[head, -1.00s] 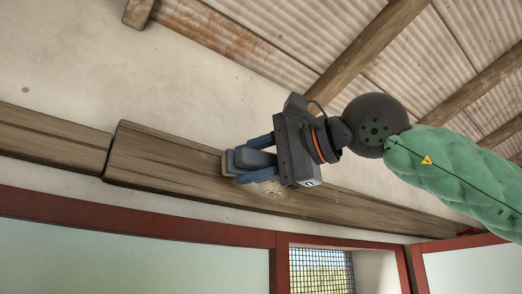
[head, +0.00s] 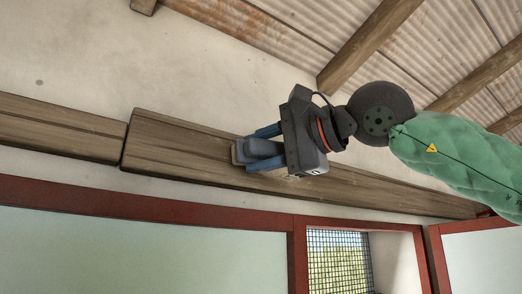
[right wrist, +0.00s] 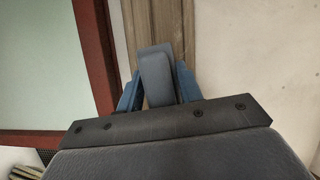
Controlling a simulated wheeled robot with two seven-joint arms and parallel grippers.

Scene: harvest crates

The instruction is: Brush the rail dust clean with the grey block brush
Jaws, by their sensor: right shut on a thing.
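The grey block brush (head: 262,146) is held between the blue fingers of my right gripper (head: 254,149). The brush lies against or very close to the front face of the long wooden rail (head: 180,145); I cannot tell if it touches. In the right wrist view the brush (right wrist: 157,80) sits between the two fingers, with the rail (right wrist: 150,22) behind it. Only a faint pale trace of rail dust (head: 290,178) seems to show just under the gripper body; the gripper hides part of the rail. My left gripper is not in view.
A second wooden rail length (head: 60,130) continues at the left past a narrow gap. Below run a red frame (head: 150,206) and a mesh window (head: 338,258). Above are a plain plaster wall (head: 200,70) and roof beams (head: 375,45).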

